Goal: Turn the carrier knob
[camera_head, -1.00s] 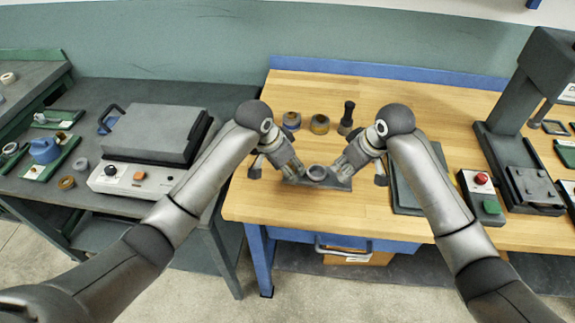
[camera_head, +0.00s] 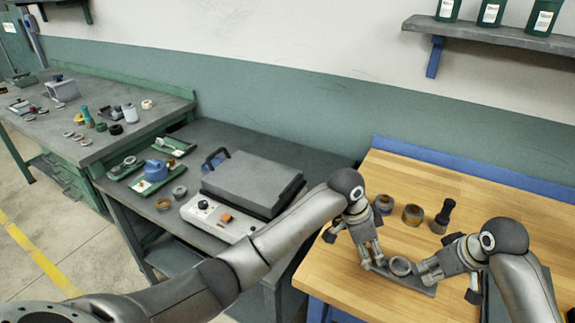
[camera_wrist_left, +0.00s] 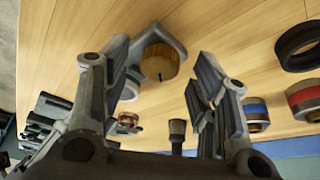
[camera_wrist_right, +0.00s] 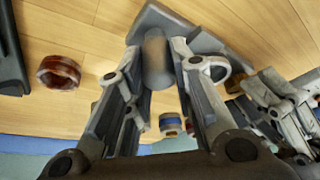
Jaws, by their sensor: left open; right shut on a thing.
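The carrier (camera_head: 420,288) is a grey piece with a round ring (camera_head: 400,266), low over the wooden bench between my two grippers. Its ribbed brass knob (camera_wrist_left: 160,62), with a dark mark line, shows in the left wrist view. My left gripper (camera_head: 373,262) is open, with its fingers on either side of the knob in that view; I cannot tell whether they touch it. My right gripper (camera_head: 422,274) is shut on the carrier's grey cylindrical handle (camera_wrist_right: 157,62). In the head view the fingers hide the knob and the handle.
Two ring-shaped parts (camera_head: 383,204) (camera_head: 413,214) and a dark-handled tool (camera_head: 443,216) stand behind the carrier on the bench. A grey lidded machine (camera_head: 250,184) is on the left table. Bare wood (camera_head: 335,275) lies left of the carrier.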

